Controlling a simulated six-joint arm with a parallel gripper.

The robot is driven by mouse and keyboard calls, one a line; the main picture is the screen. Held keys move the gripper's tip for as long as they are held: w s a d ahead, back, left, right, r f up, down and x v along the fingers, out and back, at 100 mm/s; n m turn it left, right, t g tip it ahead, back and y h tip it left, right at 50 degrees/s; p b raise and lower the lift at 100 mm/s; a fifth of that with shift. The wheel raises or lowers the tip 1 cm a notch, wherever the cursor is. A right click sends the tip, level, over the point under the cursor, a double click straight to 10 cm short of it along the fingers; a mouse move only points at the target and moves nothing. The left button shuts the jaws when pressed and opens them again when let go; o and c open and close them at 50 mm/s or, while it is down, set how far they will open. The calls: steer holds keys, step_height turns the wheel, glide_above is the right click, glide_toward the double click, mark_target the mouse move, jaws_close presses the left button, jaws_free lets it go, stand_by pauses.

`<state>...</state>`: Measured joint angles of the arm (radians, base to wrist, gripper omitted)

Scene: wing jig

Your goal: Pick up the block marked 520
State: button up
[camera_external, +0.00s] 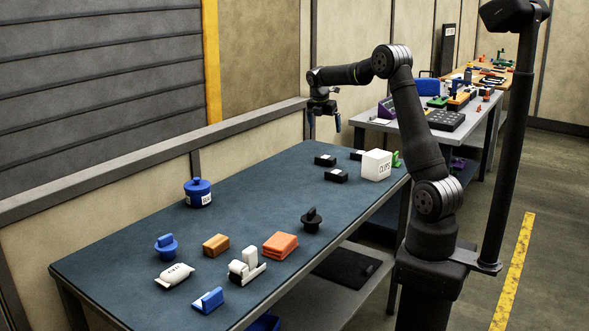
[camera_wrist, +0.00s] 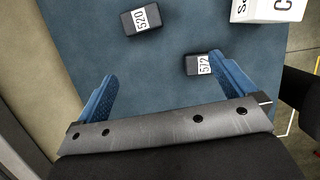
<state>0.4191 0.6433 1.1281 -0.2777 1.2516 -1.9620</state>
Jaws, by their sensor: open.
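The block marked 520 (camera_wrist: 141,19) is small and black with a white label, and lies at the top of the wrist view, left of centre. In the external view it appears to be the wall-side black block (camera_external: 325,160), though the number is too small to read there. My gripper (camera_external: 323,108) hangs above the far part of the table, apart from the blocks. In the wrist view its blue fingers (camera_wrist: 165,92) are spread wide with nothing between them. A similar block marked 572 (camera_wrist: 197,64) lies near the right finger, closer than the 520 block.
A white box (camera_external: 376,165) stands right of the black blocks and also shows in the wrist view (camera_wrist: 268,9). A third black block (camera_external: 357,155) is beside it. Nearer are a blue pot (camera_external: 199,193), orange pieces (camera_external: 281,245) and other small items. The table's middle is clear.

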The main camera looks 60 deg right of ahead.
steer(key=w+f+h, duration=0.1)
steer(key=w, duration=0.2)
glide_toward(325, 157)
steer(key=x, duration=0.3)
steer(key=shift+s+a, duration=0.1)
steer(key=shift+s, duration=0.15)
steer(key=shift+x, duration=3.2)
steer(key=shift+w+r, duration=0.1)
steer(key=shift+w, duration=0.1)
steer(key=c, duration=1.4)
